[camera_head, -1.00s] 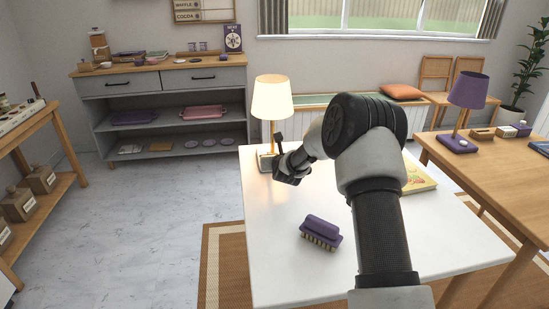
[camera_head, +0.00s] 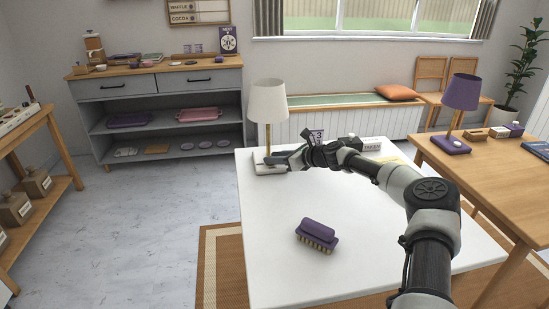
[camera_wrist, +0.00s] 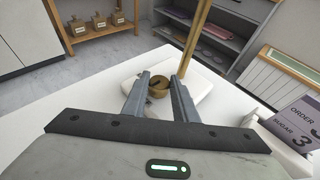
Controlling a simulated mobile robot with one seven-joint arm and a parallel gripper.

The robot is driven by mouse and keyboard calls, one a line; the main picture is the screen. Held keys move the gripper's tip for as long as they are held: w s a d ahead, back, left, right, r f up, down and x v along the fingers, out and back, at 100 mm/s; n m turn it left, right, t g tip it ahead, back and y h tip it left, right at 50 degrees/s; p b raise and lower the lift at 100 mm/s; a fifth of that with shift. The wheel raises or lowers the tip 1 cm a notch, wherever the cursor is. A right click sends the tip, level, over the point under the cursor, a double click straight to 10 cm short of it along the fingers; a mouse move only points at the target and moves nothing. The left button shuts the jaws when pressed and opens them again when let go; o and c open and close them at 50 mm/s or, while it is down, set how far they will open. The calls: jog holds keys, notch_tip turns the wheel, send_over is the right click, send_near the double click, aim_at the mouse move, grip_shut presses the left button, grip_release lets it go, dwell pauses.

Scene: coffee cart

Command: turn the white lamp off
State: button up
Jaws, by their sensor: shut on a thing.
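The white lamp (camera_head: 267,101) stands at the far left corner of the white table. Its shade is unlit, and a brass post rises from its pale base. A brass knob (camera_wrist: 157,86) on the base shows in the wrist view. My gripper (camera_head: 276,160) is low at the base from the right. In the wrist view my gripper (camera_wrist: 158,83) has its two fingers on either side of the knob, shut on it. The post (camera_wrist: 194,38) rises just beyond the fingers.
A purple brush (camera_head: 317,235) lies on the front of the white table (camera_head: 270,270). An order sign (camera_wrist: 297,123) stands close to the right of my gripper. A purple lamp (camera_head: 460,92) is on the wooden table at right. The table's left side is clear.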

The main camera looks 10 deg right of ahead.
jog(key=shift+d+f+n+g, duration=0.1)
jog(key=shift+f+n+g, duration=0.15)
jog(key=shift+n+g, duration=0.15)
jog(key=o, duration=1.1)
jog(key=shift+w, duration=0.1)
jog(key=shift+r, duration=0.1)
jog(key=shift+d+r, duration=0.1)
jog(key=p+v, duration=0.1)
jog(key=v, duration=0.4)
jog(key=p+v, duration=0.1)
jog(key=v, duration=0.5)
jog(key=p+v, duration=0.2)
jog(key=v, duration=0.4)
jog(key=shift+d+f, duration=0.25)
jog(key=shift+f, duration=0.05)
